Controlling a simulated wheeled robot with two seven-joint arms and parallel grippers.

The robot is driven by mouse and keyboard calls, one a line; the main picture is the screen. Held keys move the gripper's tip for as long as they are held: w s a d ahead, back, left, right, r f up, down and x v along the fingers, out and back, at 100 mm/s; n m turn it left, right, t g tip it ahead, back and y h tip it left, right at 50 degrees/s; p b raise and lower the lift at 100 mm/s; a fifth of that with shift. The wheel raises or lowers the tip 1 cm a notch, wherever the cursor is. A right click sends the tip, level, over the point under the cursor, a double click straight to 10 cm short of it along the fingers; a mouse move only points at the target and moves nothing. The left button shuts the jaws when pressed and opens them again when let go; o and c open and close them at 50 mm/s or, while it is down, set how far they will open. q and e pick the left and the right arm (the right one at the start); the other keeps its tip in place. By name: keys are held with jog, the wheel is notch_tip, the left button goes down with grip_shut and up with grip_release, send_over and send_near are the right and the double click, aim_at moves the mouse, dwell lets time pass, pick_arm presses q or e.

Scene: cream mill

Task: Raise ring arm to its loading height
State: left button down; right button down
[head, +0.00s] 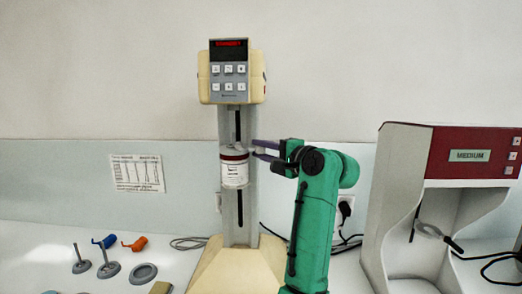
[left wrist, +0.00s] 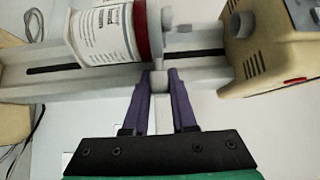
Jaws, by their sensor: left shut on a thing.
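The mill stands upright, with a cream head (head: 231,85) on a grey column (head: 227,125) that has a dark vertical slot. A white labelled jar (head: 235,174) with a dark red band hangs in front of the column, well below the head. The jar also shows in the left wrist view (left wrist: 104,35). My left gripper (head: 258,149) reaches the jar's right side near its top. In the left wrist view its purple fingers (left wrist: 158,80) are shut on a small grey block of the ring arm (left wrist: 159,82), beside the jar. The rest of the ring arm is mostly hidden. My right gripper is not in view.
A red and grey cabinet marked MEDIUM (head: 470,155) stands at the right. Cables run behind the mill. Space between jar and head is clear.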

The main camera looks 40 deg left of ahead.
pick_arm(q)
jog(key=shift+r, duration=0.1)
jog(key=shift+r+p, duration=0.45)
jog(key=shift+r, duration=1.55)
jog(key=c, duration=0.7)
grip_release()
jog(key=shift+f, duration=0.1)
